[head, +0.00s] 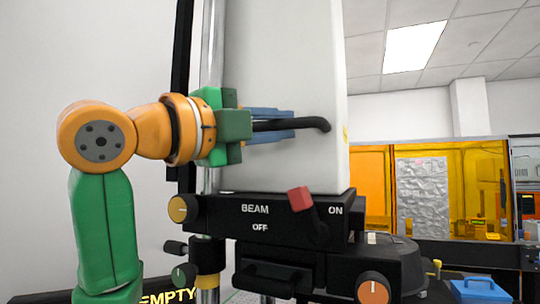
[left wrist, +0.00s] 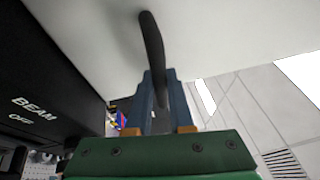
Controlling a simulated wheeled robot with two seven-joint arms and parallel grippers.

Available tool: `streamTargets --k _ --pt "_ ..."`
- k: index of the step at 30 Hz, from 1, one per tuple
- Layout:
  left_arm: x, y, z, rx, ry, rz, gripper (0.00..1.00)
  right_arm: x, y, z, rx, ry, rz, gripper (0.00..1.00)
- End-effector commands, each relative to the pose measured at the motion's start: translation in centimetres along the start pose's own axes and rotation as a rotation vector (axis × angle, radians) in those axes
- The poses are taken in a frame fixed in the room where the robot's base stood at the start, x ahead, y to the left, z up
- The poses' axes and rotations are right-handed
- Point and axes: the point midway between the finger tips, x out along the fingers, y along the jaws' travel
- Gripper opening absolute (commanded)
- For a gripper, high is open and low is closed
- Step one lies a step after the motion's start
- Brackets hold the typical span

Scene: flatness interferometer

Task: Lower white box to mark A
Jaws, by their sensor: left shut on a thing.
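The tall white box (head: 290,60) stands upright above a black housing (head: 260,225) in the head view; its top is cut off. A black bar handle (head: 318,123) sticks out of its front face. My left gripper (head: 285,123) is shut on this handle with its blue fingers, coming from the left. In the left wrist view the blue fingers close around the handle (left wrist: 150,40), and the white box (left wrist: 230,35) fills the top. No mark A is legible in either view. My right gripper is not in view.
A chrome post (head: 212,60) runs upright left of the box. A blue case (head: 480,291) lies at lower right, before amber panels (head: 430,180).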

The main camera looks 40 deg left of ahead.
Motion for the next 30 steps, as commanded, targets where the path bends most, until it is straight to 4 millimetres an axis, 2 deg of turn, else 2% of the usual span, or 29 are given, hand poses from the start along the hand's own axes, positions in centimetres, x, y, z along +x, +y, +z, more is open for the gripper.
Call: streamTargets --k 23,24,26,27,30 --pt "-0.03 0.86 -0.05 0.000 0.000 0.008 0.00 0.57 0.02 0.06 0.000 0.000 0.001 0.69" --pt "-0.03 0.86 -0.05 0.000 0.000 0.008 0.28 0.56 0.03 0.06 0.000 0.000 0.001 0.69" --pt "-0.04 0.84 -0.05 0.000 0.000 0.007 0.44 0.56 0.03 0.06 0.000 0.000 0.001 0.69" --pt "-0.04 0.83 -0.05 0.000 0.000 0.007 0.50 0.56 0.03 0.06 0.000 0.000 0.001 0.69" --pt "-0.06 0.79 -0.05 0.000 0.000 0.006 0.50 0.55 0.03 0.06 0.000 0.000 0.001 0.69"
